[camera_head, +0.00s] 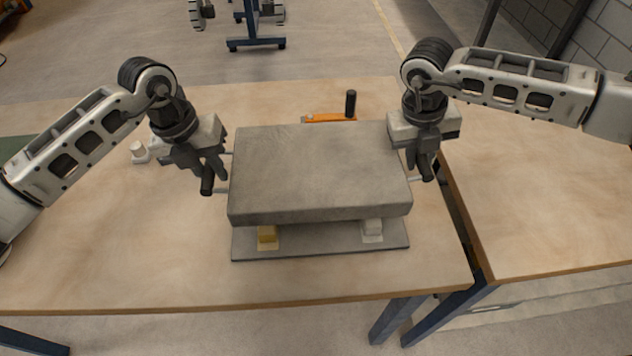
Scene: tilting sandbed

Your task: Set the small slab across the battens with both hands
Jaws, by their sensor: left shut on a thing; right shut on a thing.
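The small slab (318,170) is a thick grey block, roughly level, in the middle of the table. My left gripper (211,178) is at its left side and my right gripper (424,166) at its right side. Both are shut on the slab, where thin pale pegs stick out at the sides. Under its front edge show the ends of a yellow batten (267,237) and a whitish batten (372,230). The slab hides the rest of both, and I cannot tell whether it touches them. The battens stand on a dark grey plate (320,246).
An orange tool with a black upright handle (350,104) lies behind the slab. A small white knob-like object (138,152) stands at the left. The wooden table (140,265) is clear at front left. A second table (545,200) stands at the right, past a gap.

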